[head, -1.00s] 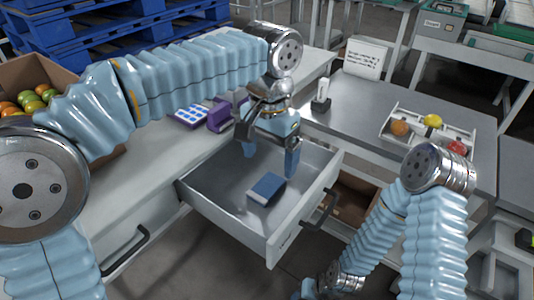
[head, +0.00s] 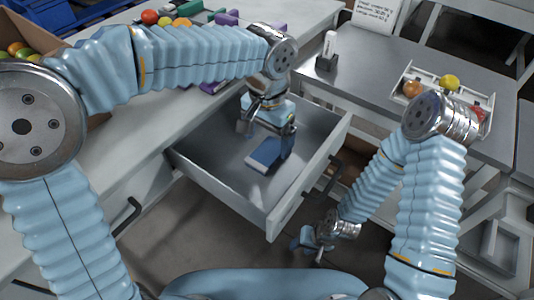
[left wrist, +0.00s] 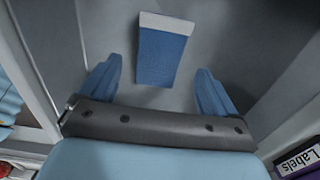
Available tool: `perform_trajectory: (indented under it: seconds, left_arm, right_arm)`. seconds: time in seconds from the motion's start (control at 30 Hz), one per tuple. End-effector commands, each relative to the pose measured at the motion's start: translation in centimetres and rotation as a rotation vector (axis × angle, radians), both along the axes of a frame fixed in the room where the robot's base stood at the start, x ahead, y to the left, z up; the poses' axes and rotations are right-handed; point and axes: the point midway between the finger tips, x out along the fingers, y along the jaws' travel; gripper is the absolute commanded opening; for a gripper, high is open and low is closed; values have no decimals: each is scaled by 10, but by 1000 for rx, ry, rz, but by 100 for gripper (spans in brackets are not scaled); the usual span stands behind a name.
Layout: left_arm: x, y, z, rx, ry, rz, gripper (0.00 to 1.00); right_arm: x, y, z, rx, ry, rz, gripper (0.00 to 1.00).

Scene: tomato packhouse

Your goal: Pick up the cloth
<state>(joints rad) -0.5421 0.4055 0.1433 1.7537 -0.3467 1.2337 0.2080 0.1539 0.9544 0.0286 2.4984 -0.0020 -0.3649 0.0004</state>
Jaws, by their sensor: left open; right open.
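The cloth (head: 264,154) is a folded blue piece with a pale edge, lying flat on the floor of the open grey drawer (head: 205,190). It also shows in the left wrist view (left wrist: 161,55), ahead of and between the two blue fingers. My left gripper (head: 266,140) is open and reaches down into the drawer above the cloth. In the left wrist view my left gripper (left wrist: 158,88) has a finger on either side, apart from the cloth. My right gripper (head: 312,245) is open and low, outside the drawer at its front right.
The drawer's front panel (head: 300,190) has a dark handle and stands between the cloth and my right arm. A white divided tray (head: 410,75) with fruit sits on the metal table at right. A purple labelled box (left wrist: 305,160) shows at the left wrist view's edge.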

Motion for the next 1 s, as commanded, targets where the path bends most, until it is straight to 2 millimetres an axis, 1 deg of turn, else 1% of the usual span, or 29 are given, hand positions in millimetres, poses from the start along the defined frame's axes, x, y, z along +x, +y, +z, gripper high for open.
perform_trajectory:
  seconds: [0.03,0.1,0.2,0.43,0.47,0.83,0.87,1.0]
  left_arm:
    - [-3,2,-9,1,2,0,92]
    - [-4,2,-20,1,2,1,92]
    - [-4,2,-30,0,1,1,92]
    - [-3,2,-32,0,0,1,92]
    - [-3,2,-32,0,0,1,90]
    - [-3,2,-31,0,0,1,33]
    - [-3,2,-31,0,0,1,32]
    - [-3,2,-31,0,0,1,31]
  right_arm:
    - [0,0,-2,0,0,0,43]
    - [0,0,-2,0,0,0,43]
    - [0,0,-3,0,-1,0,43]
    - [0,0,-3,0,-1,0,43]
    - [0,0,-3,0,0,0,43]
    - [0,0,-3,0,0,0,43]
    - [0,0,-3,0,0,0,43]
    - [0,0,-3,0,0,0,43]
